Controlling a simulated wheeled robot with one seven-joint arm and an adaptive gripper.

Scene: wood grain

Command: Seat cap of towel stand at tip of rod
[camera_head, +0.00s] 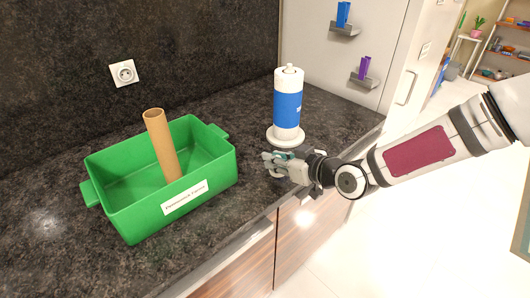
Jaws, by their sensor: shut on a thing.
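The white towel stand (282,142) stands upright on the dark counter. A white paper roll with a blue wrapper (288,107) is around its rod. The small rounded rod tip (290,67) shows above the roll. My gripper (271,164) is low in front of the stand's base, near the counter's front edge, and points left. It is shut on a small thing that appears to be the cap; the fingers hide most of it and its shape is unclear. The gripper is well below the rod tip.
A green bin (108,203) with a cardboard tube (163,146) leaning in it stands to the left. A wall socket (124,73) is behind it. Small shelves (345,29) with blue and purple items are on the right wall. The counter between bin and stand is clear.

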